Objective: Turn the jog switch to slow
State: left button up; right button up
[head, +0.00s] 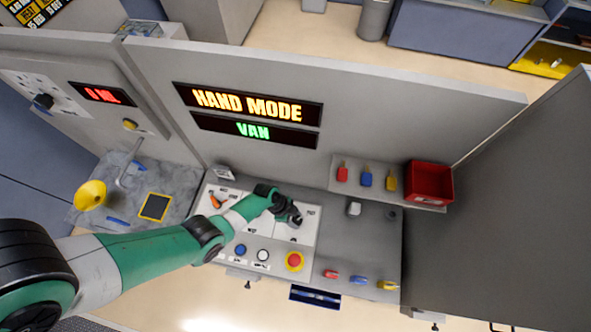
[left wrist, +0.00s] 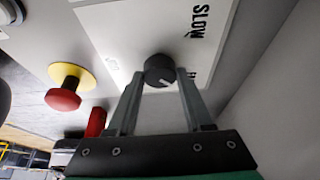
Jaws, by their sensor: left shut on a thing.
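The jog switch is a dark round knob (left wrist: 159,70) on a white panel, with a pale pointer mark on its lower side. The word SLOW (left wrist: 198,20) is printed above and right of it. Another label (left wrist: 190,76) beside the knob is partly hidden by a finger, and a faint one lies to its left. My left gripper (left wrist: 160,78) is shut on the knob, one finger on each side. In the head view my left gripper (head: 293,216) is over the right part of the white panel (head: 270,240) and mostly hides the knob. My right gripper is not in view.
A red stop button on yellow (head: 294,261) is close in front of the gripper; a blue button (head: 240,250) and white button (head: 263,256) are left of it. An orange-handled switch (head: 215,201) is farther left. A red bin (head: 430,182) stands on the right shelf. The display reads HAND MODE (head: 248,104).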

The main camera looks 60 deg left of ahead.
pick_arm(q)
grip_shut()
jog(key=shift+n, duration=0.3)
jog(key=n+t+y+p, duration=0.1)
jog(key=n, duration=0.3)
jog(key=shift+s+d, duration=0.1)
jog(key=shift+d, duration=0.05)
jog(key=n+y, duration=0.1)
jog(key=n, duration=0.1)
jog(key=n+y, duration=0.1)
jog(key=n, duration=0.1)
jog(key=shift+d+n+t+p, duration=0.15)
jog(key=shift+n+t+p, duration=0.15)
jog(key=n+y, duration=0.1)
jog(key=n, duration=0.1)
jog(key=shift+n+b, duration=0.3)
jog(key=n+y+b, duration=0.1)
jog(key=n, duration=0.1)
jog(key=shift+d+f+n, duration=0.1)
jog(key=shift+n, duration=0.3)
jog(key=shift+n+g+y+b, duration=0.35)
jog(key=shift+n+g+y, duration=0.3)
jog(key=shift+n, duration=0.95)
